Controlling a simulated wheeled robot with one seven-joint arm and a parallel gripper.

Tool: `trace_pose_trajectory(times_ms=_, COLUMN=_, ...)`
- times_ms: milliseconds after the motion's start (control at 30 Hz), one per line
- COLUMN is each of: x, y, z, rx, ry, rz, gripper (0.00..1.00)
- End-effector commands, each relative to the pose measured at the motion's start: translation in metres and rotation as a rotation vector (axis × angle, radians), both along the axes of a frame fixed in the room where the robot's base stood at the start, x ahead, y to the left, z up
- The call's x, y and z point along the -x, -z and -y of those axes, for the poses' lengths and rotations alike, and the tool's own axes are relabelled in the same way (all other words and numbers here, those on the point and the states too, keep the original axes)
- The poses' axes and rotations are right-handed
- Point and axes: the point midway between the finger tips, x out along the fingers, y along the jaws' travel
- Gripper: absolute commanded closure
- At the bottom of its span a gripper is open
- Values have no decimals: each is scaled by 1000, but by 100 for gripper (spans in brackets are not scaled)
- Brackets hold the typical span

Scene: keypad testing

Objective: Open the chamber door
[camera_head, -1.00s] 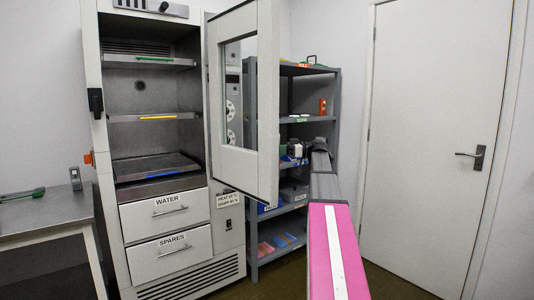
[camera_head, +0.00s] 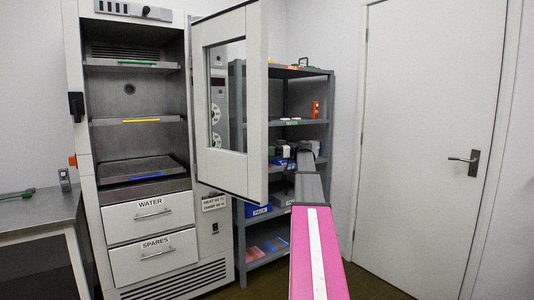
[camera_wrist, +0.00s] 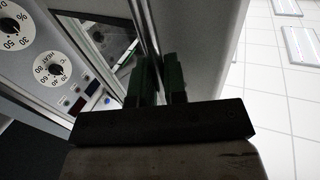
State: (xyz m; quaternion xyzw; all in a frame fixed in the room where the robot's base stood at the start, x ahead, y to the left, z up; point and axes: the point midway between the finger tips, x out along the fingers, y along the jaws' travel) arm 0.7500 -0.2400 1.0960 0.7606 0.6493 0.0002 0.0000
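The chamber (camera_head: 75,180) is a tall light-grey cabinet with its upper compartment exposed. Its door (camera_head: 228,168), a pale panel with a window, stands wide open, swung out on the right side. My arm reaches from the bottom of the head view to the right of the door; my gripper is not clearly seen there, partly behind the door. In the wrist view my gripper (camera_wrist: 159,78) has two dark green fingers close together beside a pale panel edge. Dials (camera_wrist: 55,70) of the control panel show at left.
A grey shelf rack (camera_head: 330,170) with boxes stands right behind the door and my arm. A closed white room door (camera_head: 425,130) is at right. A metal table (camera_head: 35,215) stands left of the chamber. Drawers labelled WATER (camera_head: 150,222) and SPARES (camera_head: 155,262) are shut.

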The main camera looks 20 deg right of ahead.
Motion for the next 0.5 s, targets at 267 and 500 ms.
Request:
trace_pose_trajectory(times_ms=267, x=-2, y=-1, z=-1, rx=-1, ry=4, rz=0, gripper=64)
trace_pose_trajectory(times_ms=500, x=-1, y=0, z=7, rx=-1, ry=3, rz=0, gripper=64)
